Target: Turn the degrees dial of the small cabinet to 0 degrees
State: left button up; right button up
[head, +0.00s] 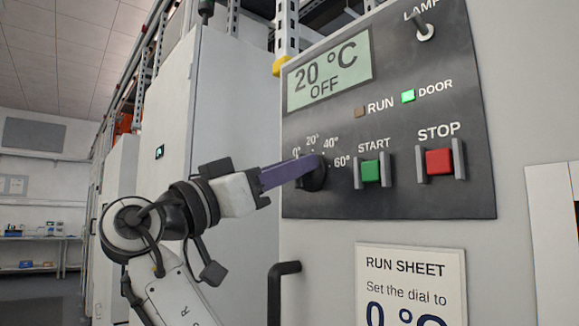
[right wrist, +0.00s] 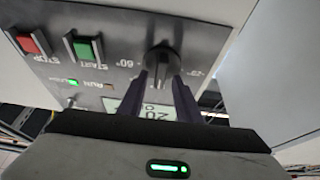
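The small cabinet's dark control panel (head: 400,120) shows in the head view. Its round black degrees dial (head: 317,183) sits at the panel's lower left, with marks from 0° to 60° around it. My right gripper (head: 312,166) reaches it from the left with purple fingers. The display (head: 330,72) reads 20 °C, OFF. My left gripper is not in view.
A green START button (head: 371,172) and a red STOP button (head: 439,161) sit right of the dial. The DOOR light (head: 408,96) is lit green and the RUN light (head: 361,111) is dark. A black handle (head: 276,290) and a run sheet (head: 411,285) are below.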

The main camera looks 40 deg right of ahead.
grip_shut()
jog(key=shift+w+n+t+y+b, duration=0.1)
jog(key=shift+n+t+y+b, duration=0.6)
jog(key=shift+n, duration=1.15)
jog(key=shift+s+n+t+y+b, duration=0.1)
jog(key=shift+n+t+b, duration=0.3)
jog(key=shift+n+t, duration=1.05)
jog(key=shift+w+n+t+y+b, duration=0.1)
jog(key=shift+n+t+y+b, duration=0.4)
jog(key=shift+n, duration=1.7)
jog(key=shift+t, duration=0.25)
grip_release()
